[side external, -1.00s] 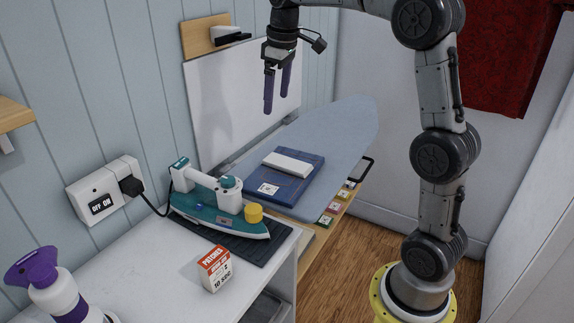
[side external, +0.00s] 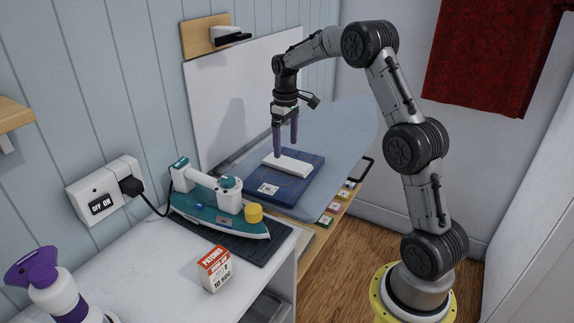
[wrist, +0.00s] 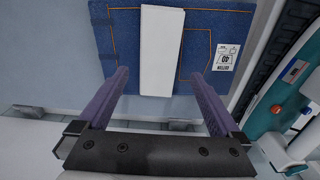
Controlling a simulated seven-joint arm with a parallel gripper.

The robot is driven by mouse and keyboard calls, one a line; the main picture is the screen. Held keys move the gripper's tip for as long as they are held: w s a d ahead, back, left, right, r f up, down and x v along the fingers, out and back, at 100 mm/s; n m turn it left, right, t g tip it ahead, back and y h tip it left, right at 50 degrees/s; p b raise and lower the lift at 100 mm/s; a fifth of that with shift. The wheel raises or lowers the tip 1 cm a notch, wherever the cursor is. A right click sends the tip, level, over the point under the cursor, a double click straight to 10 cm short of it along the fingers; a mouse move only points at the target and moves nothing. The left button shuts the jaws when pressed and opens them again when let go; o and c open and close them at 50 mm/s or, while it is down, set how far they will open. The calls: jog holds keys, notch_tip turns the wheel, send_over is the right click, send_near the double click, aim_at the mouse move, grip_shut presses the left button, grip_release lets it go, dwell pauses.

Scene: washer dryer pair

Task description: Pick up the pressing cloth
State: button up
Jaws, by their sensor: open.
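The pressing cloth (side external: 290,166) looks like a white folded strip lying flat on a folded blue denim piece (side external: 262,181) on the ironing board. In the wrist view the cloth (wrist: 161,45) lies ahead of and between my two purple fingers, with the denim (wrist: 120,45) around it. My gripper (side external: 286,150) points down, open and empty, low over the cloth's far side in the side view. It also shows in the wrist view (wrist: 159,74), with a finger on each side of the cloth's line. I cannot tell whether the fingertips touch anything.
A teal and white iron (side external: 215,205) stands on a dark mat on the white counter (side external: 150,270), left of the denim. A patches box (side external: 216,268) and a purple-topped bottle (side external: 50,285) are nearer. The ironing board (side external: 345,130) is clear beyond the denim. A white panel (side external: 235,95) stands behind.

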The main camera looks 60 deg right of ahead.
aim_at(287, 162)
jog(key=shift+s+d+f, duration=0.1)
jog(key=shift+f, duration=2.65)
jog(key=c, duration=1.3)
jog(key=shift+r, duration=0.15)
